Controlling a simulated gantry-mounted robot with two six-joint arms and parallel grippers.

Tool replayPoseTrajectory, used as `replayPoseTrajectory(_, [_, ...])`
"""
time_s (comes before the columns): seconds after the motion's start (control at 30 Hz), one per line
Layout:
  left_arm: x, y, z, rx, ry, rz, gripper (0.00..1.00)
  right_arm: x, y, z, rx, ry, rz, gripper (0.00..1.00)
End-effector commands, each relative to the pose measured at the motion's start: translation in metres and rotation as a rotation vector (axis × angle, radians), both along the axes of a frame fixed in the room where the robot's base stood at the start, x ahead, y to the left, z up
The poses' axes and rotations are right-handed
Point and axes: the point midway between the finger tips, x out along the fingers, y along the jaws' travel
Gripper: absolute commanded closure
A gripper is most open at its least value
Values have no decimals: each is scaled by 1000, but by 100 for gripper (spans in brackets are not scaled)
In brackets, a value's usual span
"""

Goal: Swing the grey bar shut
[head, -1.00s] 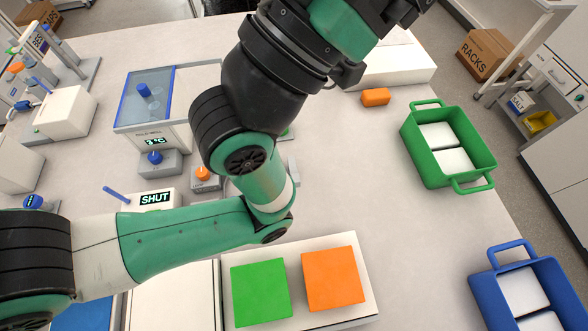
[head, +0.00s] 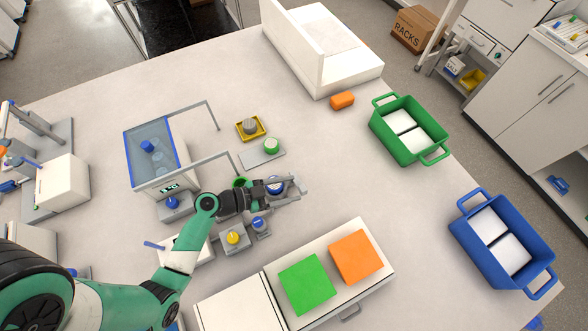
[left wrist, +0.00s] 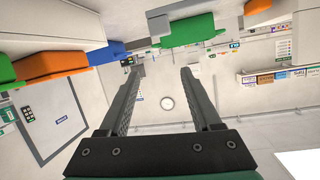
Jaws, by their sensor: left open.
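Two thin grey bars show in the head view: a far bar (head: 185,109) and a near bar (head: 205,160), both reaching right from the blue-topped clear box (head: 150,150). I cannot tell which one is the task's bar. My left gripper (head: 302,187) is open, low over the bench, to the right of and nearer than the near bar. A round blue-and-white thing beside its fingers is partly hidden. In the left wrist view the two fingers (left wrist: 160,85) are spread with nothing held between them. My right gripper is not in view.
A yellow dish (head: 251,138) and a grey plate with a green-topped item (head: 271,145) lie behind the gripper. Yellow-knob (head: 233,238) and blue-knob (head: 258,222) units stand in front. Green (head: 440,155) and blue (head: 462,215) crates stand right; bench between is clear.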

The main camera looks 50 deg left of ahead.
Motion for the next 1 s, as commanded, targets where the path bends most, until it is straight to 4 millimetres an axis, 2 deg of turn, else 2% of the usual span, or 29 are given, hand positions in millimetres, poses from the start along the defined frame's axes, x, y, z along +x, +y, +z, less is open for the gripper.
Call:
replayPoseTrajectory(0.03, [-27,4,-2,-49,61,58,35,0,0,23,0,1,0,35])
replayPoseTrajectory(0.13, [-56,10,-12,-94,114,137,35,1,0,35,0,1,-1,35])
replayPoseTrajectory(0.23, [-58,17,-13,-96,115,162,35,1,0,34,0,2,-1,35])
replayPoseTrajectory(0.37, [-57,17,-17,-94,115,161,35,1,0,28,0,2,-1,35])
replayPoseTrajectory(0.57, [-48,16,-28,-89,114,152,35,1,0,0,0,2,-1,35])
replayPoseTrajectory(0.77, [-32,12,-37,-89,110,154,35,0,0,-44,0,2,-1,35])
replayPoseTrajectory(1.0, [0,5,-48,-88,108,154,35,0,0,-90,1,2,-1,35])
